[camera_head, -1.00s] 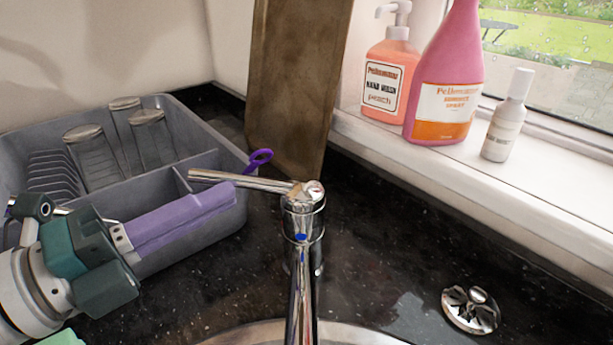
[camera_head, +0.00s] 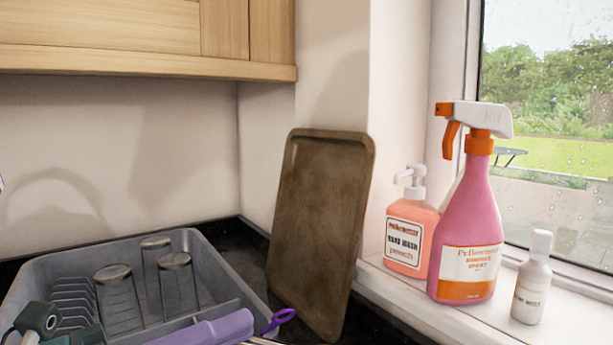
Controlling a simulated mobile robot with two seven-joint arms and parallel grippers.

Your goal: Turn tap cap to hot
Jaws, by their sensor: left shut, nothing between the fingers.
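The tap is almost wholly below the frame; only a thin sliver of its chrome lever (camera_head: 262,342) shows at the bottom edge. Its cap, body and spout are out of view, so how the cap is turned cannot be seen. My left gripper (camera_head: 238,322) is at the bottom, its long purple fingers shut and empty. The fingers show over the right part of the grey dish rack, with their tips close to the lever sliver in the picture. Whether they touch the lever cannot be told. My right gripper is not in view.
The grey dish rack (camera_head: 50,262) holds several upturned glasses (camera_head: 119,300). A purple loop (camera_head: 278,320) shows at its right edge. A brown tray (camera_head: 322,225) leans in the corner. A hand wash bottle (camera_head: 408,235), pink spray bottle (camera_head: 472,215) and small white bottle (camera_head: 531,285) stand on the sill.

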